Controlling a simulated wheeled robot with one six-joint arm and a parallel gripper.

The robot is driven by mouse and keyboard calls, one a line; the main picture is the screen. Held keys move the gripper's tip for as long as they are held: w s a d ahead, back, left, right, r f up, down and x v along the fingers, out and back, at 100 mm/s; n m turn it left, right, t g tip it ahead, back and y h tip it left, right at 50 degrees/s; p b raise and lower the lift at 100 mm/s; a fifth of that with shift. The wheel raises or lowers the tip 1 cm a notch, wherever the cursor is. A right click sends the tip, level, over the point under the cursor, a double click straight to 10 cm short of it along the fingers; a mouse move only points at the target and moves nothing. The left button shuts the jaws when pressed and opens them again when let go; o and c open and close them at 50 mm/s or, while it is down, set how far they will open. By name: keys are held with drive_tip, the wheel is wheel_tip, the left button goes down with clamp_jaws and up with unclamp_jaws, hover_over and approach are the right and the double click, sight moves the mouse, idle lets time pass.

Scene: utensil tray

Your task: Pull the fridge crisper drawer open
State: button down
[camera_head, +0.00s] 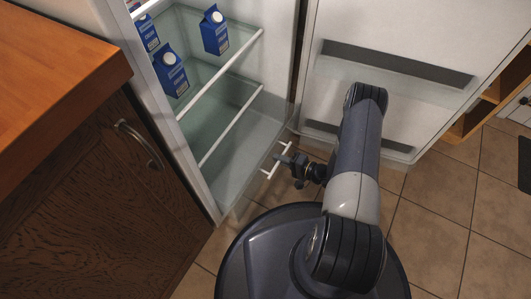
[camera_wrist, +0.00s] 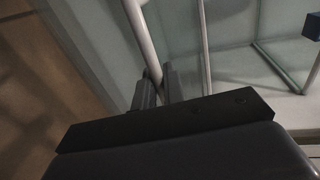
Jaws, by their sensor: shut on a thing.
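The fridge crisper drawer (camera_head: 240,165) is the clear, glassy box at the bottom of the open fridge. Its white bar handle (camera_head: 268,175) sits on its front, and in the wrist view the handle (camera_wrist: 142,35) runs down between my fingers. My gripper (camera_head: 285,160) is shut on this handle; its fingertips (camera_wrist: 158,88) lie on either side of the bar in the wrist view. The drawer front is close to the fridge's front edge; I cannot tell exactly how far out it stands.
The fridge door (camera_head: 400,40) stands open on the right, with dark door racks. Blue cartons (camera_head: 170,72) stand on the shelves above. A wooden cabinet (camera_head: 90,200) with a counter (camera_head: 50,70) is on the left. Tiled floor (camera_head: 440,220) is free at the right.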

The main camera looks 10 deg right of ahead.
drive_tip(key=shift+f+v, duration=0.2)
drive_tip(key=shift+v, duration=0.8)
drive_tip(key=shift+f+v, duration=0.15)
drive_tip(key=shift+v, duration=0.8)
drive_tip(key=shift+d, duration=0.1)
drive_tip(key=c, duration=1.6)
unclamp_jaws()
drive_tip(key=shift+c, duration=0.2)
drive_tip(key=p+v, duration=0.2)
drive_tip(key=v, duration=0.8)
drive_tip(key=shift+s+d, duration=0.2)
drive_tip(key=shift+d, duration=0.15)
drive_tip(key=shift+a, duration=0.1)
